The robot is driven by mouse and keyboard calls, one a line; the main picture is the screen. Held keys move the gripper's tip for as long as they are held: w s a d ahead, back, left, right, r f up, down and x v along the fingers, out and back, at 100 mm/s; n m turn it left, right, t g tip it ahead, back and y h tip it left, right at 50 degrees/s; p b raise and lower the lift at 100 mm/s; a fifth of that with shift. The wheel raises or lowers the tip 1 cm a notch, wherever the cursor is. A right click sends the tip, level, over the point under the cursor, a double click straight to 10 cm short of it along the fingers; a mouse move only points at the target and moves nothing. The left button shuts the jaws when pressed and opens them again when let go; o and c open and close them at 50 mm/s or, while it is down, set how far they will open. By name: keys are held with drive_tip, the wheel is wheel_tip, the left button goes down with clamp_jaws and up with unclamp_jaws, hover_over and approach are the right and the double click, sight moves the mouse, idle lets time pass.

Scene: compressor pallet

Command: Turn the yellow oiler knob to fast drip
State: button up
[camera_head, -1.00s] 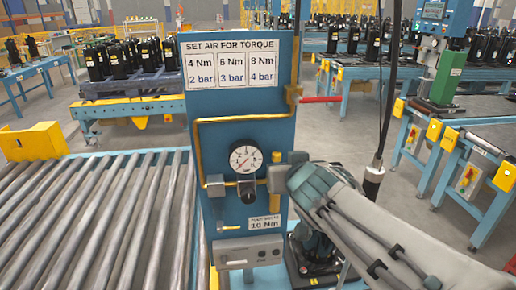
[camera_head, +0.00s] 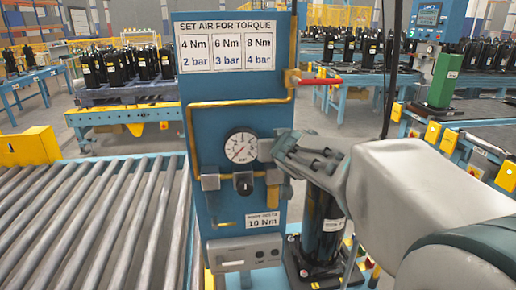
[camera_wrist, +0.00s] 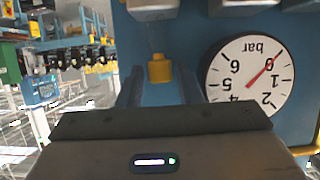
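The yellow oiler knob (camera_wrist: 160,68) shows in the wrist view, against the blue panel and between my two fingers. My gripper (camera_wrist: 161,90) is open, with one finger on either side of the knob and a gap on both sides. I cannot tell how far the fingertips reach past the knob. In the head view my gripper (camera_head: 266,149) is just right of the pressure gauge (camera_head: 241,146) and hides the knob. The gauge also shows in the wrist view (camera_wrist: 250,78), upside down, with its red needle near the low end of the scale.
The blue panel (camera_head: 220,110) carries a torque sign (camera_head: 226,46), yellow piping, a black regulator knob (camera_head: 243,183) and a red-handled valve (camera_head: 320,81). A roller conveyor (camera_head: 85,220) lies left. A black compressor (camera_head: 322,222) stands below my arm.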

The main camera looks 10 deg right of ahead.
clamp_jaws()
